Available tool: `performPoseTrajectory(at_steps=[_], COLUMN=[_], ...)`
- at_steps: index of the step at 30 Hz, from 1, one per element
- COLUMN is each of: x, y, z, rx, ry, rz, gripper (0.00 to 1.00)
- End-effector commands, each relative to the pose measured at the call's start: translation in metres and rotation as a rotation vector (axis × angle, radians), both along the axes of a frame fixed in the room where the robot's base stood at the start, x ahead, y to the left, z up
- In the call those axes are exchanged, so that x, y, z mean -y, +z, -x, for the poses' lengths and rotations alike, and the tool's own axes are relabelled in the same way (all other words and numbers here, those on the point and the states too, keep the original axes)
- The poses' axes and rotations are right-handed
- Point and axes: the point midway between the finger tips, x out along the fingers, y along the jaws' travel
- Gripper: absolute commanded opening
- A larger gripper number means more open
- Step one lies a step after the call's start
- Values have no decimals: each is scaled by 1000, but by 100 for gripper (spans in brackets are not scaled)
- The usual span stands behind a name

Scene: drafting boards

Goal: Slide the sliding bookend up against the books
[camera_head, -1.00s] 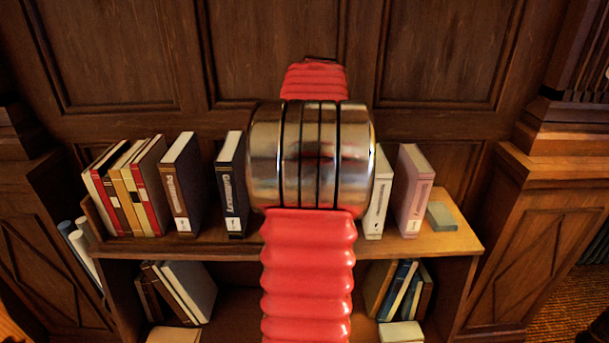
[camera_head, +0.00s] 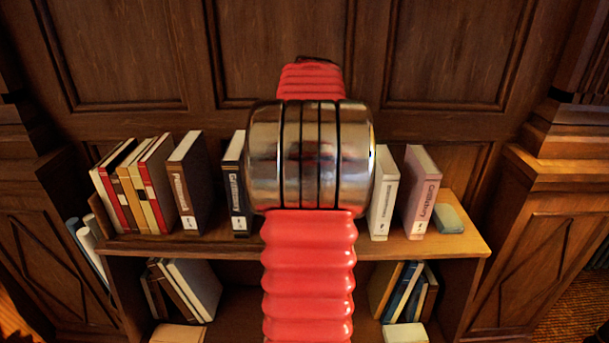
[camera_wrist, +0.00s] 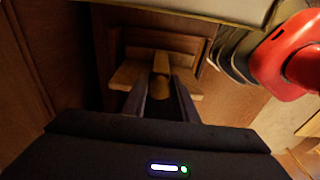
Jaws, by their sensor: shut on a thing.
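In the wrist view my gripper (camera_wrist: 161,82) has its two dark fingers closed on a wooden piece, which looks like the sliding bookend (camera_wrist: 127,74). Parts of it show on both sides of the fingers. In the head view my red arm and its metal joint hide the gripper and whatever it holds. Several books (camera_head: 135,190) lean together at the left end of the top shelf. A brown book (camera_head: 190,185) and a black book (camera_head: 236,190) stand apart to their right. A white book (camera_head: 383,198) and a pink book (camera_head: 420,195) stand right of my arm.
A small green block (camera_head: 448,218) lies near the right end of the top shelf (camera_head: 462,240). The lower shelf holds more books (camera_head: 190,285) on both sides. Rolled papers (camera_head: 86,245) lean at the left. A panelled wall (camera_head: 440,60) is behind.

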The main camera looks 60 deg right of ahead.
Motion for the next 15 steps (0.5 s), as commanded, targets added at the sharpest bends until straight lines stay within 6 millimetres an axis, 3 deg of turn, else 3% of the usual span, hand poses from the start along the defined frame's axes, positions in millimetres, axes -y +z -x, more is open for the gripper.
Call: performPoseTrajectory(at_steps=[15], x=[-11], y=[0], z=[-24], rx=[2], ry=[1], rz=[1], gripper=[4])
